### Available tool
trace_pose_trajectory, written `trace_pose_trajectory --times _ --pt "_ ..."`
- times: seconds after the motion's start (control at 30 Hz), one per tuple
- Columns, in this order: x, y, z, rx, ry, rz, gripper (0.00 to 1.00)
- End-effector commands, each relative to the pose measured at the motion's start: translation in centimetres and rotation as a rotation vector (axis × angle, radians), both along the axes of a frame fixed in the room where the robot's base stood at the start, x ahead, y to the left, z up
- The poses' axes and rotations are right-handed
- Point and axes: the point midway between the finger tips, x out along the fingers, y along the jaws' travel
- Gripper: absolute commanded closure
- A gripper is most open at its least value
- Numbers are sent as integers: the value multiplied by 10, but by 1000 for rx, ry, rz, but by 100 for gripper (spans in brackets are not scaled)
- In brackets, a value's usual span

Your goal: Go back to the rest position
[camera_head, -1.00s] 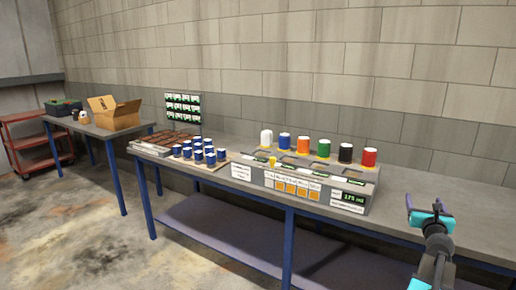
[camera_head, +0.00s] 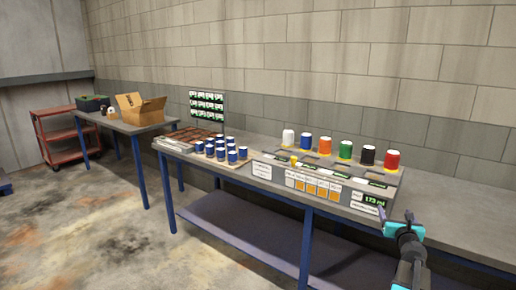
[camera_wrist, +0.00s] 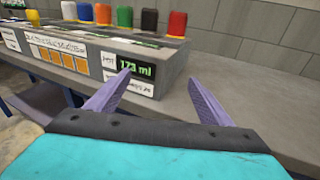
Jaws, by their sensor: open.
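My gripper (camera_head: 396,217) is at the right of the head view, above the front edge of the long workbench (camera_head: 465,222). In the wrist view my gripper (camera_wrist: 155,95) has its two fingers spread apart, with nothing between them. Beyond the fingers stands a grey dispensing station (camera_wrist: 172,70) with a display reading about 173 ml. The station (camera_head: 340,193) stands on the bench just left of my gripper, apart from it.
White, blue, orange, green, black and red canisters (camera_head: 346,150) line the station's back. Several blue cans (camera_head: 221,149) stand left of it. A side table (camera_head: 125,127) holds an open cardboard box (camera_head: 142,110). A red cart (camera_head: 55,139) stands far left. The bench's right end is clear.

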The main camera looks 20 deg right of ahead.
Motion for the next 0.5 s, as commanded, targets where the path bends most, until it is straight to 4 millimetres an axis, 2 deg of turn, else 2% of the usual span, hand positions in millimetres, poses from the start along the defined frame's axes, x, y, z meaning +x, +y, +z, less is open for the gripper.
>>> trace_pose_trajectory --times 0.03,0.2,0.5 --pt "16 19 -15 15 9 30 26" --pt "59 80 -58 77 26 112 26" --pt "109 186 -137 231 35 187 26"
